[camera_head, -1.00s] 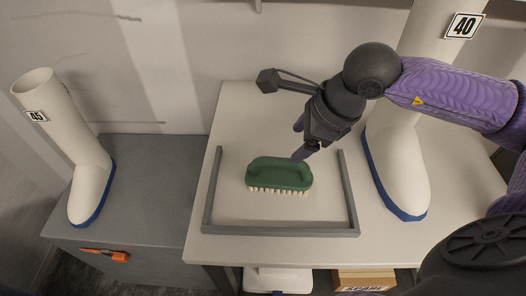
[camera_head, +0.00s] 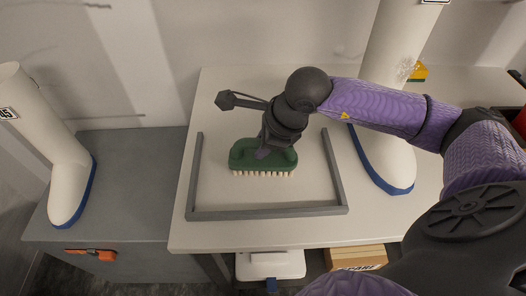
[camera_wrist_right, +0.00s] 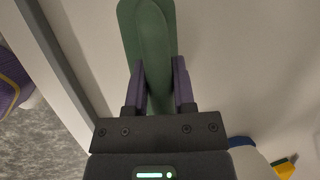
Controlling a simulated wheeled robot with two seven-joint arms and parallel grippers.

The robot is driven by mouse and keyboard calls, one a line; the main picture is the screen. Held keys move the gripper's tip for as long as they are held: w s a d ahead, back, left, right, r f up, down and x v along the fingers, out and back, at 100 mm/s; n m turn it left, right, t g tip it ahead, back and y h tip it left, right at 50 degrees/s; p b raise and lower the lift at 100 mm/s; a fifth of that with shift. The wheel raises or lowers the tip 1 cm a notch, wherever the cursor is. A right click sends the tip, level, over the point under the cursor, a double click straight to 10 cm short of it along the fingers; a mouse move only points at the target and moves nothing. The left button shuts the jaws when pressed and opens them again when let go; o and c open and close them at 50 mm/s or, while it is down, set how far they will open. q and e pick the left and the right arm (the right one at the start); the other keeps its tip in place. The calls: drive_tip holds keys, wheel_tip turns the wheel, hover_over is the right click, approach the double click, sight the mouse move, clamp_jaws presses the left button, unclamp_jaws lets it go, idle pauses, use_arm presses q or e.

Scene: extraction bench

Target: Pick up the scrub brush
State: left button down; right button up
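The green scrub brush (camera_head: 250,160) with pale bristles lies bristles down on the white bench top, inside a grey three-sided frame (camera_head: 270,212). My right gripper (camera_head: 264,153) is down at the brush from above and covers the middle of it in the head view. In the right wrist view the two purple fingers (camera_wrist_right: 160,75) stand on either side of the green handle of the brush (camera_wrist_right: 148,30). Whether both fingers press on the handle cannot be told. The left gripper is not in view.
A tall white boot (camera_head: 385,165) with a blue sole stands right of the frame, close to my right arm. A cardboard box (camera_head: 358,257) sits below the bench.

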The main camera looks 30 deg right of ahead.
clamp_jaws()
